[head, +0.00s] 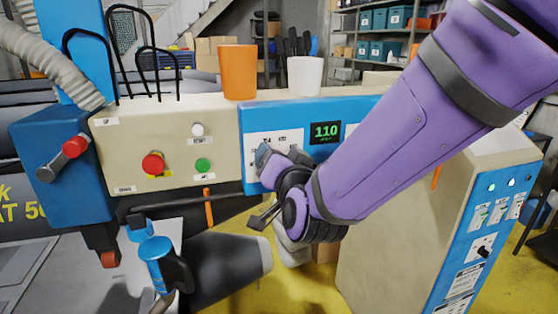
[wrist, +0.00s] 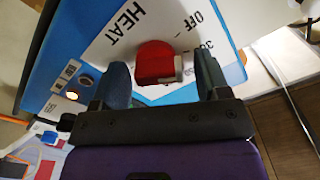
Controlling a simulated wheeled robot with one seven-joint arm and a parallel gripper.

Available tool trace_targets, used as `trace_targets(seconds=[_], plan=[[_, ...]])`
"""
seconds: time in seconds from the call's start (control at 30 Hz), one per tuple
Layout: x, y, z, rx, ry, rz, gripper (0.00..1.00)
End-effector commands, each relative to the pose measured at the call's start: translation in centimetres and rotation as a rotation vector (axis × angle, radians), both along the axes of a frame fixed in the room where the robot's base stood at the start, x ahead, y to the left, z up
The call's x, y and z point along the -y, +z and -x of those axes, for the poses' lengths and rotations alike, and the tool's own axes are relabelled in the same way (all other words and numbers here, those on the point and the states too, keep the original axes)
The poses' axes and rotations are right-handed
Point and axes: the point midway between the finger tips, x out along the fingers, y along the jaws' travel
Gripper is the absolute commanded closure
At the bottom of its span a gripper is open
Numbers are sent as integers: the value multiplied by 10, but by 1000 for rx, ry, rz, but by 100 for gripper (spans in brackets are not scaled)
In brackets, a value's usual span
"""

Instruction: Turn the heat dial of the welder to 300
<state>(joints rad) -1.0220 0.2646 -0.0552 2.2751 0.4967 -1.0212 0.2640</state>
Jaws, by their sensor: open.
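The heat dial (wrist: 155,62) is a red knob on a white label plate (wrist: 120,45) marked HEAT and OFF, with a partly hidden number starting "30". In the wrist view it sits between the two fingers of my gripper (wrist: 164,75), with gaps visible on both sides. My gripper is open around it and does not appear to touch it. In the head view my gripper (head: 282,160) is at the blue welder panel (head: 350,110) and hides the dial. A green readout (head: 326,132) right of the gripper shows 110.
Left of the blue panel is a beige box (head: 130,145) with red, green and white buttons. An orange cup (head: 238,72) and a white cup (head: 305,75) stand on top. A beige cabinet (head: 390,225) stands at right.

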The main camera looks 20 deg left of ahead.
Motion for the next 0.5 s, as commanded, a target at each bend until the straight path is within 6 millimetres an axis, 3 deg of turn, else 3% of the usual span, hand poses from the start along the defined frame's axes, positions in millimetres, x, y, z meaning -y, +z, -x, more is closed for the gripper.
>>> trace_targets(seconds=[0.23, 0.5], plan=[[5, 0, 9, 0, 1, 0, 31], [31, 0, 50, 0, 1, 0, 31]])
